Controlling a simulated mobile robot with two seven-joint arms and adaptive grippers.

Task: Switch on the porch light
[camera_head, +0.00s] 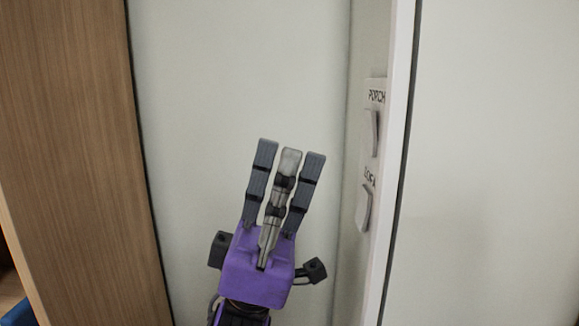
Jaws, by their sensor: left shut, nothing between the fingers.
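A light switch panel (358,200) is set on the narrow side wall right of the middle, seen at a steep angle. Its upper rocker (370,133) sits under the label PORCH. A lower rocker (363,208) sits under a second label that seems to read SOFA. I cannot tell whether either rocker is on or off. My left gripper (289,156), purple with dark grey fingers, is shut and empty. It points upward, left of the panel and apart from it in the picture. My right gripper is out of view.
A wooden panel (75,150) stands along the left side. A pale wall (240,70) lies behind my gripper. A white vertical edge (397,150) runs just right of the switches, with another pale surface (490,160) beyond it. A bit of something blue (20,313) shows at bottom left.

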